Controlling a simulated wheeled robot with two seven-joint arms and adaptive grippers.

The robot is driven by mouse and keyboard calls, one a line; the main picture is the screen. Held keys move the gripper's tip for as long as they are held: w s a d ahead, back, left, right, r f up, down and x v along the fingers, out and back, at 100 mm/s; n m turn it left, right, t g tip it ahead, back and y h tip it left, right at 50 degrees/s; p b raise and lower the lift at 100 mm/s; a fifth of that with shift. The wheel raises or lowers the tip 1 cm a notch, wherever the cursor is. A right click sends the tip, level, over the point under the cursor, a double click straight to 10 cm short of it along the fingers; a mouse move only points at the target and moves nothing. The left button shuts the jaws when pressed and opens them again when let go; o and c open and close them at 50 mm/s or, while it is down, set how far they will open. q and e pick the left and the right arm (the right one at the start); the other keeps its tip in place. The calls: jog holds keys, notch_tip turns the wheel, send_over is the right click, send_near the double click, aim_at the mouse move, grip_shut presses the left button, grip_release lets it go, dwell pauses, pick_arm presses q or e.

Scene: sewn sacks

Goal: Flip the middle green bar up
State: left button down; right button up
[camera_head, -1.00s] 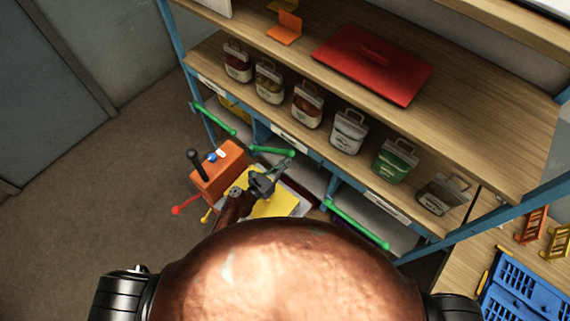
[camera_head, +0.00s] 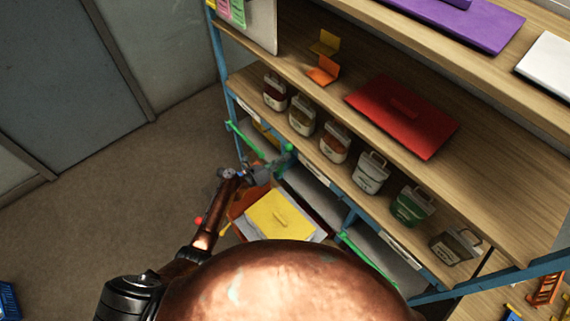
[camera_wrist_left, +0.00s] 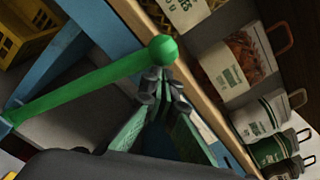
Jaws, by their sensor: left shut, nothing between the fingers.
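The middle green bar (camera_head: 289,149) shows only in part in the head view, as a short green piece with a rounded end below the shelf edge. My left gripper (camera_head: 270,163) is beside it, small and partly blended with the shelf. In the left wrist view, a green bar (camera_wrist_left: 85,84) with a round knob slants up to the right. My shut, empty left gripper (camera_wrist_left: 163,84) has its fingertips just below that knob; I cannot tell whether they touch. The left green bar (camera_head: 244,138) and right green bar (camera_head: 366,255) lie along their bays. My right gripper is not in view.
Bags stand on the shelf above, including an orange-brown one (camera_head: 335,142). Blue posts frame the bays. The floor at left is mostly clear.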

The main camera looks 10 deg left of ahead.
pick_arm(q)
jog(key=shift+w+a+r, duration=0.1)
jog(key=shift+w+a, duration=0.1)
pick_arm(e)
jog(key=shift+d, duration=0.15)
pick_arm(q)
jog(key=v, duration=1.2)
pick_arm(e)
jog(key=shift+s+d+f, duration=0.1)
pick_arm(q)
jog(key=shift+a, duration=0.1)
